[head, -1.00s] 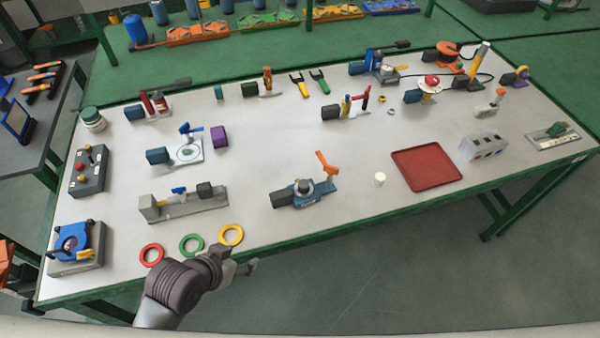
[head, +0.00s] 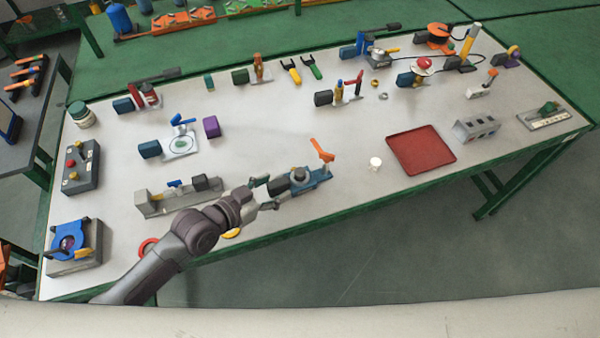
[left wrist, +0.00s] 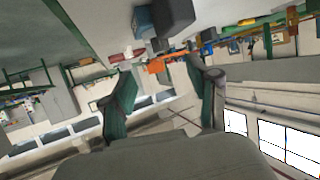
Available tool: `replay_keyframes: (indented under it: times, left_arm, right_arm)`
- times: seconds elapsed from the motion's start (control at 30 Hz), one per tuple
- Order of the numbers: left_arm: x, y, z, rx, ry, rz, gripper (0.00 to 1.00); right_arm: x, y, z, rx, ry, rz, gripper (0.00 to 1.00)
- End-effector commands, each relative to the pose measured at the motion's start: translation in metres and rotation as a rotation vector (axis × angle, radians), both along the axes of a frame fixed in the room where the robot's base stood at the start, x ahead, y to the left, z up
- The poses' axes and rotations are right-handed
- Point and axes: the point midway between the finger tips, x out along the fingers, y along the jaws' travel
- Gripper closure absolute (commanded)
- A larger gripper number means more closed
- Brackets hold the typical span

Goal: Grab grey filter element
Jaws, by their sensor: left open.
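A blue fixture (head: 318,178) with an orange lever (head: 321,151) lies near the table's front edge. A grey round part (head: 299,174) sits on it, perhaps the grey filter element; I cannot tell for sure. My left gripper (head: 266,193) is open and empty, just left of the fixture's dark block (head: 279,186), and seems not to touch it. In the left wrist view the two fingers (left wrist: 157,66) are spread, with an orange piece (left wrist: 165,65) seen beyond them and a dark block (left wrist: 172,18) above. My right gripper is not in view.
A grey vise-like fixture (head: 150,203) stands left of my left gripper. The arm covers part of the red ring (head: 147,246) and yellow ring (head: 232,233). A small white cylinder (head: 375,163) and a red tray (head: 421,151) are to the right. The table's middle is clear.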

Motion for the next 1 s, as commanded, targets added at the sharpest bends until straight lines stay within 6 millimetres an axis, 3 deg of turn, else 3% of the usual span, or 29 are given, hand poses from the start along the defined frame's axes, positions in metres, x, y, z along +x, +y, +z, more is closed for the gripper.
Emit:
replay_keyframes:
  times: [0.1,0.7,1.0]
  left_arm:
    - [0.016,-0.016,-0.007,-0.001,0.000,0.000,0.40]
    - [0.060,-0.057,-0.032,0.002,-0.001,-0.001,0.40]
    - [0.063,-0.060,-0.035,0.002,0.001,0.000,0.40]
  right_arm:
    - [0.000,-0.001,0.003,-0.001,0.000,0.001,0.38]
    - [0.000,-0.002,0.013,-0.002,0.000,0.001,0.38]
    - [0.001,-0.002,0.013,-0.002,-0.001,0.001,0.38]
